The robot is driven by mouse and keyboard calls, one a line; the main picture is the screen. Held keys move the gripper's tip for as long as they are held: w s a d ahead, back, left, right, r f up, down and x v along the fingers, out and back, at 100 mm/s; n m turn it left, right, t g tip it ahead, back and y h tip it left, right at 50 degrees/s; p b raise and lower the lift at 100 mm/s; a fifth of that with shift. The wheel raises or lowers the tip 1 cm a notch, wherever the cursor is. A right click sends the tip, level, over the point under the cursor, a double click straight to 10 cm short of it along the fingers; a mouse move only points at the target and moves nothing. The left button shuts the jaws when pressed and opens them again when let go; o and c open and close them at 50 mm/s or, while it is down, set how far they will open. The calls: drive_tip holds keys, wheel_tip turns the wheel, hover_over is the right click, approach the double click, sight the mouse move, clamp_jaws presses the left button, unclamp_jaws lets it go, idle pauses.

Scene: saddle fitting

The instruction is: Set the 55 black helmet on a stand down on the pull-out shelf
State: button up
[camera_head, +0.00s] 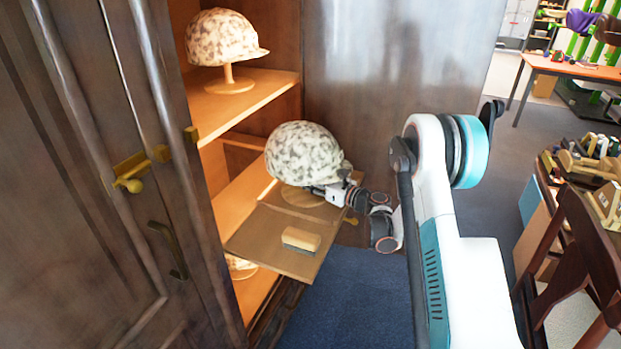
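A helmet with a mottled white and grey-black pattern (303,152) is over the pull-out shelf (262,241), upright on a wooden stand (300,197). No number is readable on it, and it is not plain black. The stand's round base appears at the shelf's back part; whether it touches the shelf is unclear. My gripper (322,191) reaches in from the right, under the helmet's brim and beside the stand's stem. The brim and stand partly hide its fingertips, so its grip on the stem is unclear.
A brush (301,240) lies on the shelf's front part. Blue carpet (345,300) lies clear in front.

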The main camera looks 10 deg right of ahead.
drive_tip(key=shift+r, duration=0.15)
drive_tip(key=p+v, duration=0.3)
drive_tip(key=v, duration=0.9)
drive_tip(key=shift+p, duration=0.4)
